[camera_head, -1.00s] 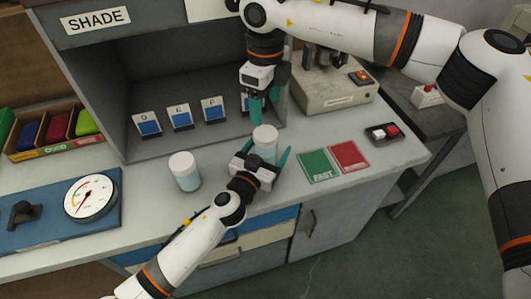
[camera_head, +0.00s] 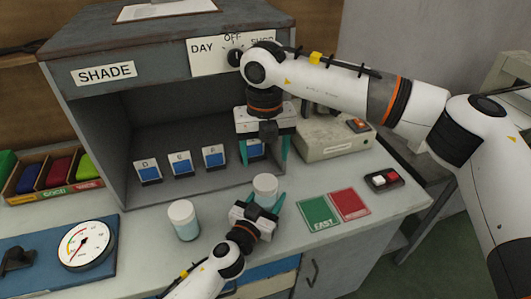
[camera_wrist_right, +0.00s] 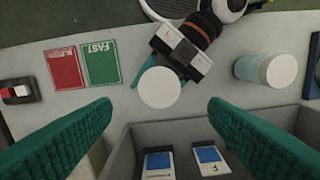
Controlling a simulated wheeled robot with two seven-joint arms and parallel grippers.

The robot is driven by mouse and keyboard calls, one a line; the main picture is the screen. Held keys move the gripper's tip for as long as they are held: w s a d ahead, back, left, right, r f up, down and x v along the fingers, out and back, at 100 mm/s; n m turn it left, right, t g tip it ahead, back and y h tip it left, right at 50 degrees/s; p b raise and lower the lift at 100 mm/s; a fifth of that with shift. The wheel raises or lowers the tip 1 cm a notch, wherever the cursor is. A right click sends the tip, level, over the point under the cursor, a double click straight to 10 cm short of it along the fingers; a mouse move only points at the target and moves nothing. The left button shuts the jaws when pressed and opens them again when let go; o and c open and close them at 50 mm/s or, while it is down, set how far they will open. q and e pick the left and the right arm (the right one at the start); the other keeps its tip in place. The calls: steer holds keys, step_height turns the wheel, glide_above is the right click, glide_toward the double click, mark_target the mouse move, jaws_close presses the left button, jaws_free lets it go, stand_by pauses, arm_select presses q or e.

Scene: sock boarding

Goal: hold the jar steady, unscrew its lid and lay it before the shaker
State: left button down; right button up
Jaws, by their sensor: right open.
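The jar (camera_head: 265,188) with a white lid stands on the bench, the lid on top; the lid also shows in the right wrist view (camera_wrist_right: 160,88). My left gripper (camera_head: 264,205) reaches the jar from the front with a finger on either side; whether they press on it is unclear. My right gripper (camera_head: 265,158) is open and empty, pointing down above and behind the jar. In the right wrist view its two teal fingers stand wide apart, with the lid between and beyond the tips. The beige machine at back right, probably the shaker (camera_head: 330,138), is partly hidden by my right arm.
A second white-lidded jar (camera_head: 184,220) stands left of the first. Green (camera_head: 319,213) and red (camera_head: 349,204) cards lie to the right, near a button box (camera_head: 381,180). The shade booth (camera_head: 115,150) with several swatch cards is behind. A gauge (camera_head: 86,245) sits at left.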

mark_target(265, 182)
steer(key=m, duration=1.1)
steer(key=shift+m, duration=0.4)
steer(key=shift+f, duration=4)
steer(key=shift+c, duration=0.2)
